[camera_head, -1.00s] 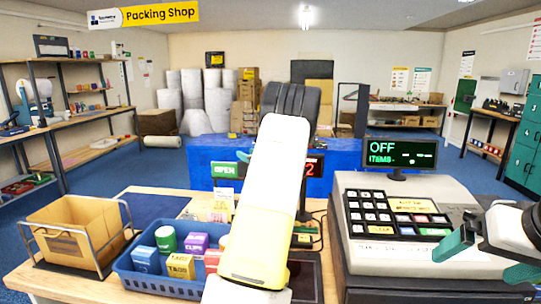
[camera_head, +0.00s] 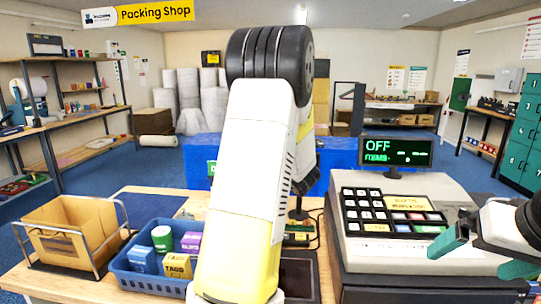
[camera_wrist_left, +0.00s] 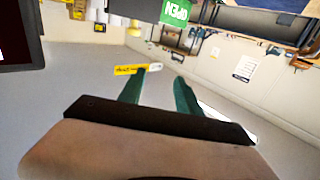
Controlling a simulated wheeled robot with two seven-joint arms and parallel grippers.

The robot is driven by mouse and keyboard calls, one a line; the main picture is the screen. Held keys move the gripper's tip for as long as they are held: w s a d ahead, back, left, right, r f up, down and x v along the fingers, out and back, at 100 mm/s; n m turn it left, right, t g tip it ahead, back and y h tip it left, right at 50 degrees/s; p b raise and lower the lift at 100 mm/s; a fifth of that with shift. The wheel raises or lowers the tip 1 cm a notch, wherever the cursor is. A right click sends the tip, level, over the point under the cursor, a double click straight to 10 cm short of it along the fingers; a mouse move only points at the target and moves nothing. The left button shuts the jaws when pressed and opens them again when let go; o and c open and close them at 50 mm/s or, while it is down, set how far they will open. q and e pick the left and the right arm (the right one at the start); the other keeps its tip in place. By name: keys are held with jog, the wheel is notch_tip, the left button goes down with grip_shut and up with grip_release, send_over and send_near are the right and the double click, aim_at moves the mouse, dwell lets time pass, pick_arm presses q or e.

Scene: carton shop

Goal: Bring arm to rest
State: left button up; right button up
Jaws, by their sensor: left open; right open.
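My left arm (camera_head: 255,170) rises large through the middle of the head view, with a dark joint at its top. It hides part of the counter and the blue tray. The left gripper is hidden in the head view. In the left wrist view the left gripper (camera_wrist_left: 158,92) has its two green fingers apart with nothing between them, and the room appears upside down. My right gripper (camera_head: 485,252) is at the right edge of the head view, by the cash register (camera_head: 400,215). Its green fingers are apart and empty.
A blue tray (camera_head: 150,283) of small boxes and a cardboard carton in a wire holder (camera_head: 68,232) stand on the wooden counter at left. A display reading OFF (camera_head: 396,152) stands behind the register. A green OPEN sign (camera_wrist_left: 176,11) shows in the left wrist view.

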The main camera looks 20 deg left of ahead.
pick_arm(q)
jog(key=shift+s+d+r, duration=0.1)
jog(key=shift+s+d, duration=0.5)
jog(key=shift+s, duration=0.25)
